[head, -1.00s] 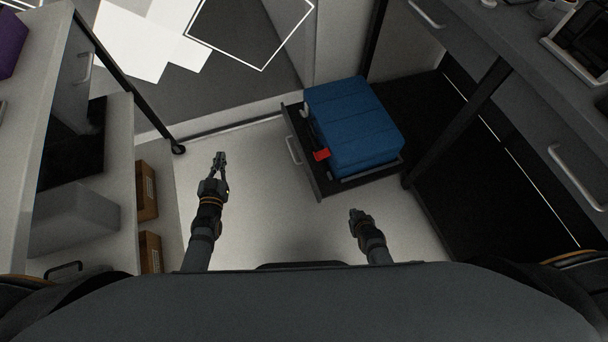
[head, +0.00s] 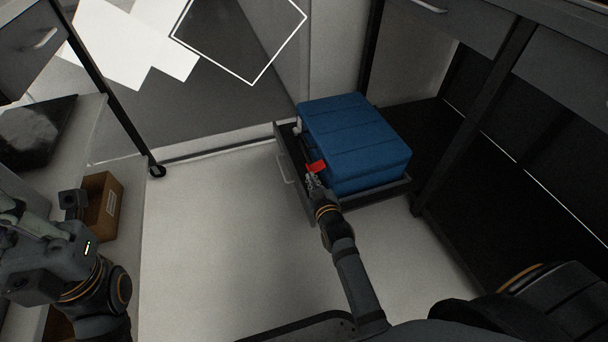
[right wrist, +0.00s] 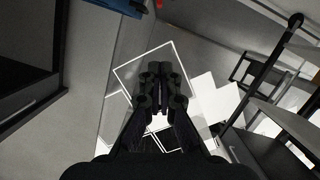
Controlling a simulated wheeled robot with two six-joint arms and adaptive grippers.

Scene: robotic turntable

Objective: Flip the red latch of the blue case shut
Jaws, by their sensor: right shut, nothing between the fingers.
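The blue case (head: 355,135) lies in an open dark drawer at the centre right of the head view. Its red latch (head: 316,166) shows on the case's left side near the front corner and appears to stick outward. My right gripper (head: 314,181) is shut and empty, just in front of the latch; I cannot tell whether they touch. In the right wrist view the shut fingers (right wrist: 160,72) point away, with a sliver of the blue case (right wrist: 125,6) and of the red latch (right wrist: 159,4) at the top edge. My left arm is at the lower left; its fingers are not clear.
The drawer's rim (head: 296,187) surrounds the case, with a handle (head: 286,168) on its front. A dark cabinet stands to the right. A cardboard box (head: 103,207) sits on the left shelf. The pale floor (head: 220,230) left of the drawer is clear.

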